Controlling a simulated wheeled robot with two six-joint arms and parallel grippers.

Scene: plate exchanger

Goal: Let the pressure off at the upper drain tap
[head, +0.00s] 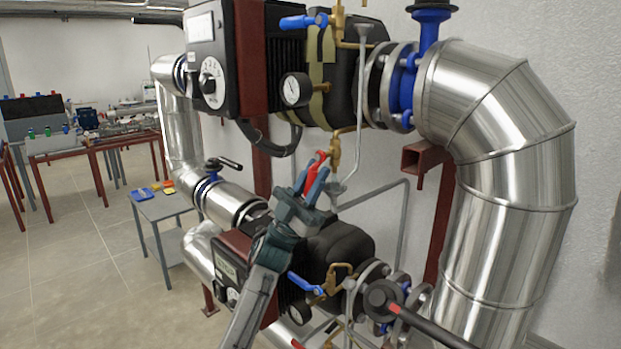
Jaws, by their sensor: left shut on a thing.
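The upper drain tap has a brass body (335,152) that hangs below the upper pump unit, above a grey funnel and drain pipe (334,190). Its red lever (319,160) slants down and left from the brass body. My left gripper (311,180) reaches up from below and is shut on the red lever, with its blue-grey fingers on either side of it. The fingers hide the lower part of the lever. My right gripper is not in view.
A pressure gauge (296,90) sits just above left of the tap. A blue-handled valve (303,22) is higher up. The lower pump (340,245) with another blue lever (306,284) lies below. A large silver pipe (510,200) fills the right. Open floor lies left.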

